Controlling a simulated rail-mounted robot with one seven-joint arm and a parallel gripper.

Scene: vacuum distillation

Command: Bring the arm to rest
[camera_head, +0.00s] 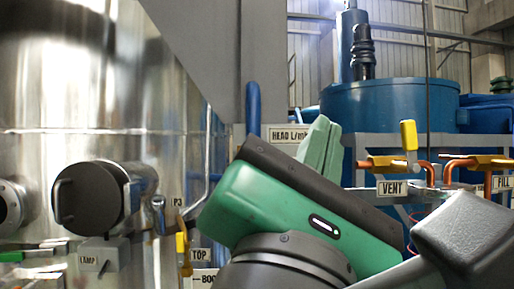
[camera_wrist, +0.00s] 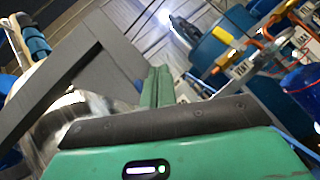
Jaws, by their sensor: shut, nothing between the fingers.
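My gripper (camera_head: 320,130) is raised in the lower middle of the head view, with its green body and dark band tilted. Its pale green fingers point up and are shut with nothing between them. In the wrist view the closed fingers (camera_wrist: 158,80) point up toward the ceiling and a grey beam. The fingertips appear clear of the equipment, though the depth is hard to judge.
A shiny steel vessel (camera_head: 95,130) with a dark round port cover (camera_head: 88,195) fills the left. A blue tank (camera_head: 390,105) stands behind at right. Copper pipes with a yellow-handled valve (camera_head: 409,136) and a VENT label (camera_head: 393,188) are at right.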

